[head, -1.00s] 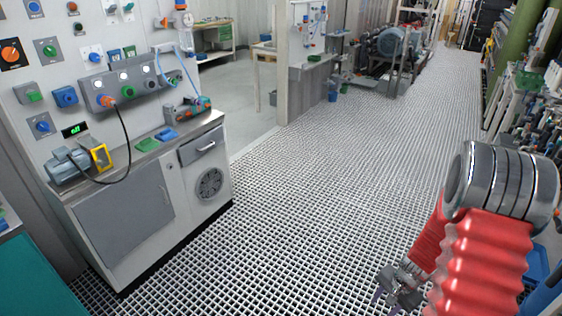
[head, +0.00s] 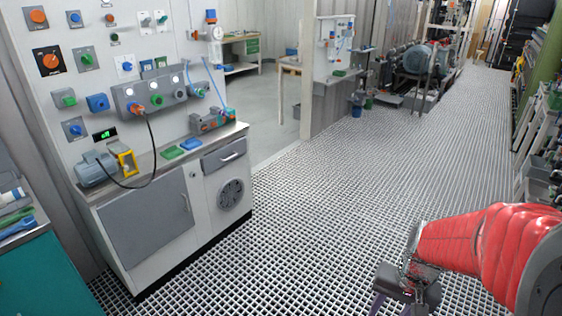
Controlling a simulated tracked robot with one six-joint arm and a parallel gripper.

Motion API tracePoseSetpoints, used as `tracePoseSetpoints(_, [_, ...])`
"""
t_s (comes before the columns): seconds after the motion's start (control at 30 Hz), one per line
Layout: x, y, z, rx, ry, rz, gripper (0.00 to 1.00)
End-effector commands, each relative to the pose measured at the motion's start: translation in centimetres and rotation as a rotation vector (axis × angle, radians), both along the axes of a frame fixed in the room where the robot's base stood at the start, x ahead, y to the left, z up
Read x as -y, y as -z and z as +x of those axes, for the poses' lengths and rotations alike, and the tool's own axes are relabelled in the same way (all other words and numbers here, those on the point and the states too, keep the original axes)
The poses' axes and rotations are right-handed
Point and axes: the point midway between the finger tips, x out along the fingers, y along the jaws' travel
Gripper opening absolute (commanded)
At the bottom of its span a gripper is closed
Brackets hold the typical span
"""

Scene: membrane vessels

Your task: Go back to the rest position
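My gripper (head: 402,303) is low at the lower right of the head view, above the grated floor. The gripper touches nothing that I can see.
A control panel bench (head: 150,222) with knobs, a grey motor (head: 97,168) and a black cable stands at left. A teal cabinet (head: 42,278) is at the lower left. Racks line the right side. The grated floor (head: 330,200) between is clear.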

Motion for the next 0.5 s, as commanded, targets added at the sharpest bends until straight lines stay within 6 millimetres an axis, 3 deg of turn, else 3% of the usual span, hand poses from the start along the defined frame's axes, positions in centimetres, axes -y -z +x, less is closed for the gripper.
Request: tracePoseSetpoints(0.5, [-3.4,-7.7,-4.3,0.102,-0.21,-0.111,0.39])
